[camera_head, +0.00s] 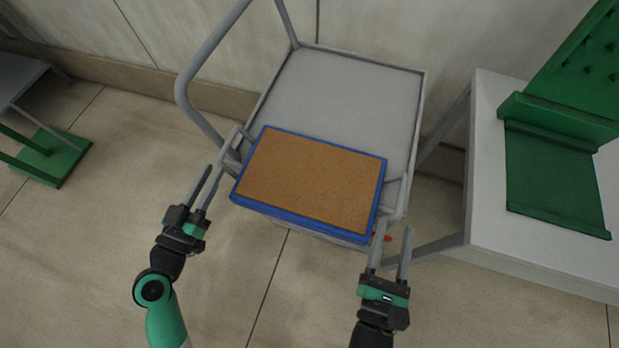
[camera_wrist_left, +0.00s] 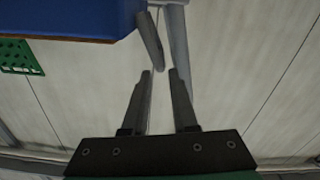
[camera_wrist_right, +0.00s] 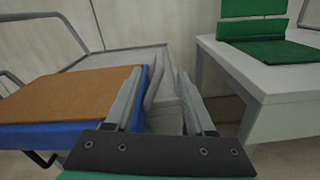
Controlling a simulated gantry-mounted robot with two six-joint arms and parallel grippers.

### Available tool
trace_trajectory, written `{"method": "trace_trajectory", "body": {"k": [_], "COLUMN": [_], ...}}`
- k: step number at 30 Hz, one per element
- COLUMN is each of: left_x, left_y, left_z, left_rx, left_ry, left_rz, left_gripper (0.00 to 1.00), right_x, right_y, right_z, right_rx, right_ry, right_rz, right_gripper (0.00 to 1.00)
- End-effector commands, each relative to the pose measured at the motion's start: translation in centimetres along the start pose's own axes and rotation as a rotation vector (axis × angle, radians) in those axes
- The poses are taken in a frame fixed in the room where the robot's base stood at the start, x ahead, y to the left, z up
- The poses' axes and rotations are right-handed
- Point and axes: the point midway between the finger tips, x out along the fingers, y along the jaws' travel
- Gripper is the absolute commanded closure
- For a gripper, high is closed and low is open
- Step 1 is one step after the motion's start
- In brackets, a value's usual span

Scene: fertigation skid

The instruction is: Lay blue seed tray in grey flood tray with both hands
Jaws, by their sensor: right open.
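The blue seed tray (camera_head: 302,222), filled with brown material, lies over the front part of the grey flood tray (camera_head: 345,95). I cannot tell whether it rests on it. My left gripper (camera_head: 214,174) is open and empty just outside the seed tray's left end. In the left wrist view, the blue tray (camera_wrist_left: 70,18) is at upper left and a grey bar (camera_wrist_left: 151,40) lies just beyond the fingertips. My right gripper (camera_head: 394,226) is open near the front right corner. In the right wrist view, the blue side (camera_wrist_right: 45,135) is left of the fingers.
A curved grey rail (camera_head: 183,85) rises at the flood tray's left. A white table (camera_head: 485,180) with a green stand (camera_head: 550,170) is on the right. A green base (camera_head: 52,158) stands on the floor at far left. The flood tray's back half is bare.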

Motion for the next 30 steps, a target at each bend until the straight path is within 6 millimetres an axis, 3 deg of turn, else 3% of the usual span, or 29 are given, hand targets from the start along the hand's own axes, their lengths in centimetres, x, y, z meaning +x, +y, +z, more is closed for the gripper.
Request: {"method": "trace_trajectory", "body": {"k": [6,12,25,30], "left_x": [4.5,7.4,8.4,8.4], "left_y": [0.0,0.0,0.0,0.0], "left_z": [0.0,0.0,0.0,0.0], "left_rx": [0.000,-0.001,0.000,0.000], "left_ry": [0.000,0.000,0.000,-0.001], "left_rz": [0.002,0.001,0.000,-0.001], "left_gripper": [0.73,0.73,0.73,1.00], "right_x": [4.5,7.4,8.5,8.4], "right_y": [-0.1,0.0,0.0,0.0], "right_z": [0.0,0.0,0.0,0.0], "right_rx": [0.002,0.000,0.000,0.000], "right_ry": [-0.001,0.000,0.000,0.000], "right_rz": [-0.006,-0.002,0.000,0.000], "right_gripper": [0.45,0.45,0.45,0.74]}}
